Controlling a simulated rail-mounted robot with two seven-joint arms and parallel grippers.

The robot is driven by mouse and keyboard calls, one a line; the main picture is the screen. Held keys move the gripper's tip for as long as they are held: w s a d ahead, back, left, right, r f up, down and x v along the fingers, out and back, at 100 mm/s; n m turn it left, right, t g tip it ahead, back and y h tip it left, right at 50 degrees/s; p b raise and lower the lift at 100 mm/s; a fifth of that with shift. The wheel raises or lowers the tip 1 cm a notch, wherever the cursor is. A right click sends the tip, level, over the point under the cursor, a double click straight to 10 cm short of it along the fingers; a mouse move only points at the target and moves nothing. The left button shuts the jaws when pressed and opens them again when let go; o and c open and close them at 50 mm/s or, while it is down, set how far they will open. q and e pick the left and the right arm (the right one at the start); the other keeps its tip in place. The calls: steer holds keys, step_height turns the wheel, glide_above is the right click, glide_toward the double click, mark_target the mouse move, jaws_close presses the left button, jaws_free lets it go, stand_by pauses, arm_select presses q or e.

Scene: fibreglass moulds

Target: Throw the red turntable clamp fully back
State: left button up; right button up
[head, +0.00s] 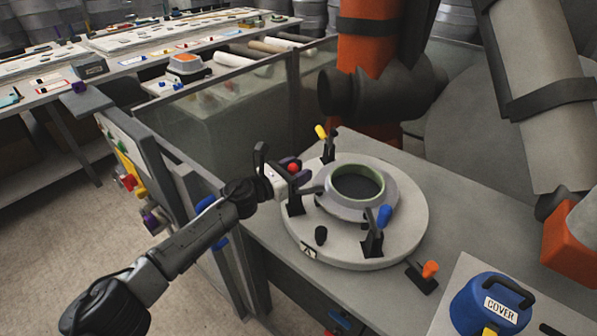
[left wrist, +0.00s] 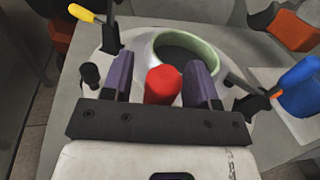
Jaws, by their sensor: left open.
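The red turntable clamp's handle tip (head: 293,167) shows at the left side of the round grey turntable (head: 412,215), above a black clamp base (head: 294,207). My left gripper (head: 291,169) is at this red tip. In the left wrist view the red tip (left wrist: 162,86) lies between the two purple fingers of the gripper (left wrist: 161,80), with a narrow gap on each side. The gripper is open. The clamp's lower part is hidden there by the gripper. A ring-shaped mould with a green rim (head: 376,178) sits on the turntable. My right gripper does not show.
A yellow-handled clamp (head: 322,133) stands at the turntable's back and a blue-handled clamp (head: 383,216) at its front right. A small orange-knobbed device (head: 429,270) and a blue cover (head: 490,305) are further right. A glassy partition (head: 240,115) stands behind left.

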arm_select(q)
steer(key=shift+w+d, duration=0.15)
steer(key=shift+d, duration=0.1)
jaws_close()
stand_by(0.5)
